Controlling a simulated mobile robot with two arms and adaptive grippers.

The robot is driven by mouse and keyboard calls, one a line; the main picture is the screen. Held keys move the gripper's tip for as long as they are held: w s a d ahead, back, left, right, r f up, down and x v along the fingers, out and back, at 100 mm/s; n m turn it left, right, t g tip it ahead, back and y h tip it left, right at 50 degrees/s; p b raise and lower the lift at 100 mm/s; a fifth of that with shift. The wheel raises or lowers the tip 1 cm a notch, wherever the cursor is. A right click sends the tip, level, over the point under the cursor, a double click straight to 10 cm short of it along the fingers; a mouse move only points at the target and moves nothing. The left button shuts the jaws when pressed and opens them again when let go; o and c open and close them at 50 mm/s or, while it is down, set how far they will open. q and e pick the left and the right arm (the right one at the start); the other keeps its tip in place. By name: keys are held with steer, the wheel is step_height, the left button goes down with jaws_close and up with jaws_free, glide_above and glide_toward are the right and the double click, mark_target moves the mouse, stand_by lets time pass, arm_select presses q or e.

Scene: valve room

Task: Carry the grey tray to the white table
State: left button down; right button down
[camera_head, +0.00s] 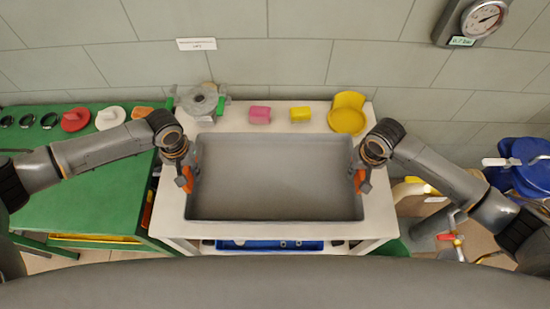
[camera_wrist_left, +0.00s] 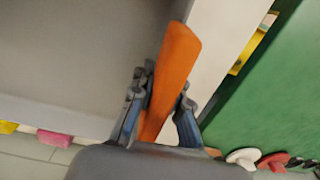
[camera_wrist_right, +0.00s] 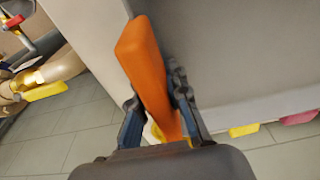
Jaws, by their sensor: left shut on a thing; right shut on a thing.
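The grey tray (camera_head: 275,180) is a wide shallow box with an orange handle at each end. In the head view it lies level over the white table (camera_head: 378,217); whether it touches the tabletop I cannot tell. My left gripper (camera_head: 185,178) is shut on the tray's left orange handle, which shows between the fingers in the left wrist view (camera_wrist_left: 172,70). My right gripper (camera_head: 361,180) is shut on the right orange handle, also clear in the right wrist view (camera_wrist_right: 145,65). The tray is empty.
Along the table's back edge are a grey valve part (camera_head: 203,100), a pink block (camera_head: 260,115), a yellow block (camera_head: 300,114) and a yellow dish (camera_head: 348,113). A green table (camera_head: 90,180) stands left. Blue valve parts (camera_head: 528,165) and pipes are right.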

mark_target(353, 179)
arm_select(q)
steer(key=shift+f, duration=0.1)
arm_select(e)
steer(key=shift+f, duration=0.15)
